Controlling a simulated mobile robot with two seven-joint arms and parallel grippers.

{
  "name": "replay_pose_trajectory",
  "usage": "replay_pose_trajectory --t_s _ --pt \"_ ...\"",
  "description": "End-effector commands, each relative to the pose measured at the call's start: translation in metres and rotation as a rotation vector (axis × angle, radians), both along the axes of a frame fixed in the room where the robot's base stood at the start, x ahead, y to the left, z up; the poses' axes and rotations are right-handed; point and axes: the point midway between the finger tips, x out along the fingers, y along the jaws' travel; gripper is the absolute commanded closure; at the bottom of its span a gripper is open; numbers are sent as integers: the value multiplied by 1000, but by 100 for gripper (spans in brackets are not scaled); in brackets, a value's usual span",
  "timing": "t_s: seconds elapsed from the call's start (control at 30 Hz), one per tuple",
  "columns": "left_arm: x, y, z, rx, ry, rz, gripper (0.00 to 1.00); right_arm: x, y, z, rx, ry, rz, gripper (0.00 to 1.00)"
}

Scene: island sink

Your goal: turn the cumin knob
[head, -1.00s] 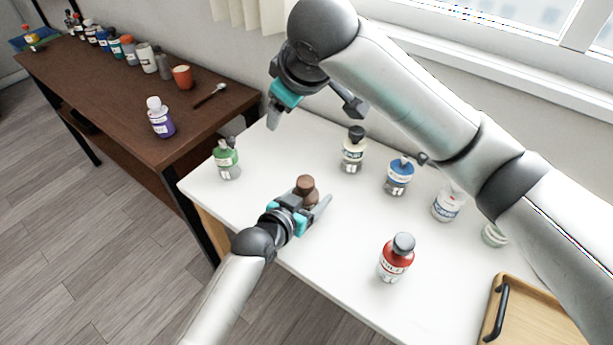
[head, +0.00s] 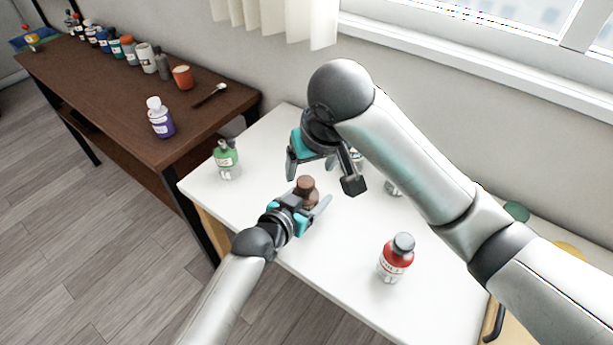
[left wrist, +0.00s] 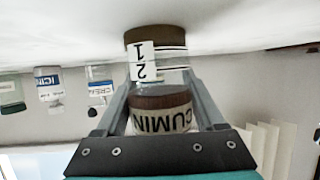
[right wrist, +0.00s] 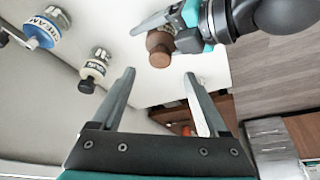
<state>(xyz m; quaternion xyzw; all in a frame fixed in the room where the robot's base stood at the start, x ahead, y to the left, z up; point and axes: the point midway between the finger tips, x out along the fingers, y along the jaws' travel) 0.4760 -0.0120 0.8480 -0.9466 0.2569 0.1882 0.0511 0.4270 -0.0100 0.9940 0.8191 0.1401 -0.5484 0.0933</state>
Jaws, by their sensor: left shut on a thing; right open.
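The cumin bottle stands upright on the white table. Its brown knob (head: 306,185) shows in the head view and, from above, in the right wrist view (right wrist: 159,49). In the upside-down left wrist view its CUMIN label (left wrist: 162,119) is between the fingers. My left gripper (head: 308,206) is shut on the bottle from the near side. My right gripper (head: 322,180) is open and empty, pointing down above and behind the knob. In the right wrist view its fingertips (right wrist: 160,75) are apart from the knob. I cannot tell the exact height gap.
Blue (right wrist: 43,29) and cream-labelled (right wrist: 93,70) bottles stand behind, partly hidden by my right arm in the head view. A brown side table (head: 120,98) is at left.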

Motion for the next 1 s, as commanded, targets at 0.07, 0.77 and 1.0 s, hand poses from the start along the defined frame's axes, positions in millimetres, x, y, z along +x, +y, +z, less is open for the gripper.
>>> replay_pose_trajectory --t_s 0.07,0.77,1.0 --pt "0 0 0 -1 -1 0 91 5 1 -17 -4 4 -1 23" --pt "0 0 0 0 0 0 91 22 8 -56 0 -1 2 25" --pt "0 0 0 0 0 0 91 22 8 -56 0 -1 2 52"
